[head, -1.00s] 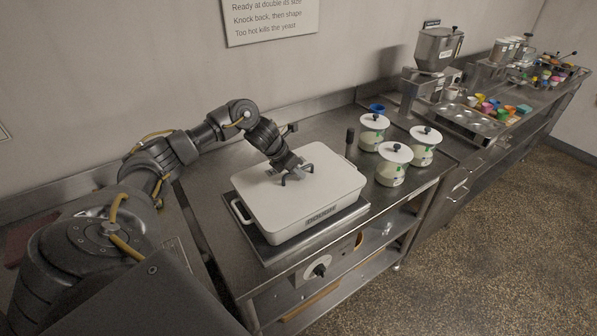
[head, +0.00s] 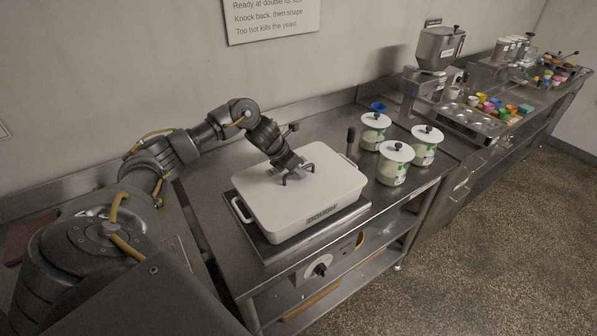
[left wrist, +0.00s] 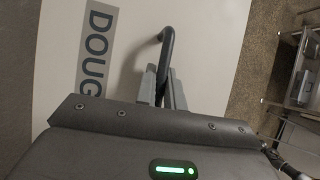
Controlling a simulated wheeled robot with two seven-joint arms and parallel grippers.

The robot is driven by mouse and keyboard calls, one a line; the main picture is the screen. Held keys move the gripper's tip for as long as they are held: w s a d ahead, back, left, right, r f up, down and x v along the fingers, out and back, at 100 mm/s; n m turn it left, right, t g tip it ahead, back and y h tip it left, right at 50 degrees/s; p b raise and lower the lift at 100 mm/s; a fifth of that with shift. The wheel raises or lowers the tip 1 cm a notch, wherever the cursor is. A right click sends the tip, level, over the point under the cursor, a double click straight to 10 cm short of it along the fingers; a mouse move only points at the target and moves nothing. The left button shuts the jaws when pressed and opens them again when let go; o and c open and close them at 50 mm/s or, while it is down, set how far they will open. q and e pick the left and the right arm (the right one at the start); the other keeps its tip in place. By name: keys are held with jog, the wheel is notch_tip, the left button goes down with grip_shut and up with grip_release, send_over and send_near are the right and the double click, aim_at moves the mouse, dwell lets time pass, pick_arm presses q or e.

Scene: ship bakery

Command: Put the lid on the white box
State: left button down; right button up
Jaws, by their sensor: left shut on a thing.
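The white box (head: 310,223) stands on a dark metal slab on the steel table, with a "DOUGH" label on its front. Its white lid (head: 322,163) lies flat on top and looks level with the rim; I cannot see whether the far edge is seated. My left gripper (head: 290,176) is shut on the dark lid handle. In the left wrist view the fingers (left wrist: 163,88) close around the curved handle (left wrist: 167,45), with the white surface around it. My right gripper is not in view.
Several white lidded tubs (head: 396,163) stand right of the box. A dark upright handle (head: 350,140) is just behind the box. A metal dispenser (head: 437,48) and a muffin tray (head: 470,122) are farther right. A wall sign (head: 270,18) hangs above.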

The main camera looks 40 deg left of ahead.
pick_arm(q)
jog(key=c, duration=1.4)
grip_release()
jog(key=shift+o, duration=0.2)
jog(key=o, duration=0.4)
jog(key=shift+o, duration=0.2)
jog(key=shift+r, duration=0.1)
jog(key=shift+r+p, duration=2.3)
jog(key=shift+r, duration=1.15)
